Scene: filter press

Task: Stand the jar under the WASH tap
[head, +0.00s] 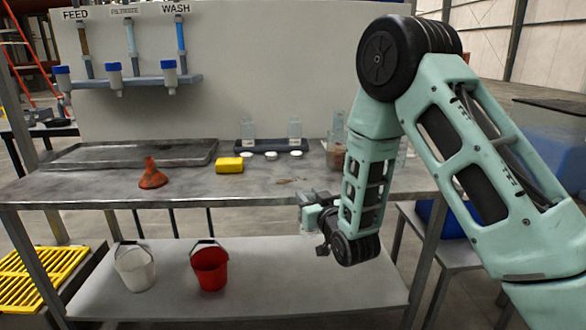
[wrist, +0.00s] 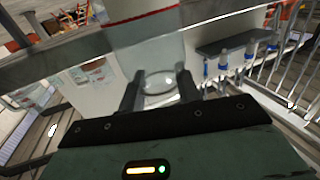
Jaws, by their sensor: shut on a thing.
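My gripper (head: 314,214) is in front of the bench's front edge in the head view, low and to the right of the taps. In the wrist view its two dark fingers (wrist: 160,88) are shut on a clear jar (wrist: 158,80), whose round rim shows between them. The WASH tap (head: 168,75) is the rightmost of three blue-topped taps, under the WASH label (head: 176,8), above the back of the bench. Taps also show in the wrist view (wrist: 249,50); I cannot tell which one is WASH there.
A shallow metal tray (head: 85,161) lies on the bench below the taps. Buckets (head: 209,268) sit on the lower shelf.

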